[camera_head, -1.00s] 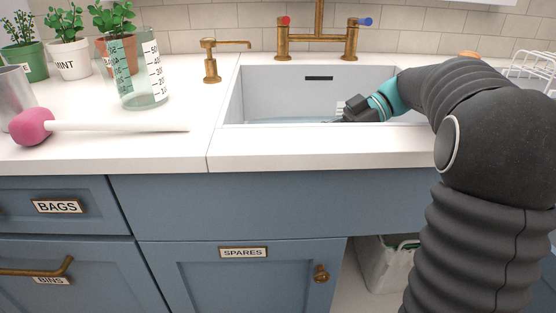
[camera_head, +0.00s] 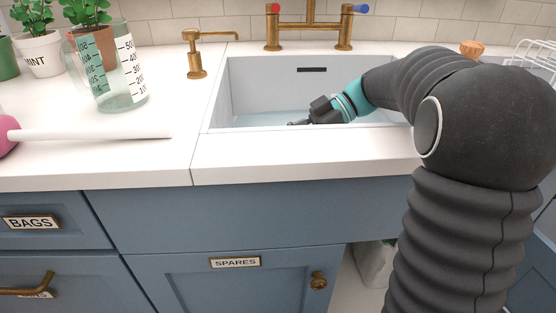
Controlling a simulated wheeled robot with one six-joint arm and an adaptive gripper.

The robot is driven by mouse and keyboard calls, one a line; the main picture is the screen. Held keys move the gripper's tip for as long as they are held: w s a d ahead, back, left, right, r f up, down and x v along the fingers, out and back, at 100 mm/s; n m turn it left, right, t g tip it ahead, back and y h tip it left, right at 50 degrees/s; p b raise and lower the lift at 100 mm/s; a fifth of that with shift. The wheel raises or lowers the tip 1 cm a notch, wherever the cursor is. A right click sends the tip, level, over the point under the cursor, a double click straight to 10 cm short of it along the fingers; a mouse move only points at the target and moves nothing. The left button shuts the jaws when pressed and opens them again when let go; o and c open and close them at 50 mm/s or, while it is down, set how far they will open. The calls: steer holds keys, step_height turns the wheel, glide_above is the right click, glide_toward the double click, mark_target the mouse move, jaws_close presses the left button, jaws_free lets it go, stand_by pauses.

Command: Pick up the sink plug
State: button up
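The sink (camera_head: 240,85) is a white basin set in the counter, with what looks like pale bluish water low inside. I do not see the sink plug; the basin's front wall and rim hide its floor. My arm reaches in from the right, over the front rim. My gripper (camera_head: 296,123) is inside the basin near the front rim, angled down to the left. Its dark fingers are small and partly hidden by the rim, so I cannot tell whether they are open or hold anything.
A brass tap (camera_head: 312,22) stands behind the sink and a brass soap dispenser (camera_head: 198,58) to its left. A wire rack (camera_head: 538,58) is at the far right.

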steer(key=shift+s+a+f, duration=0.1)
steer(key=shift+a+f, duration=0.15)
steer(key=shift+a, duration=0.15)
jaws_close()
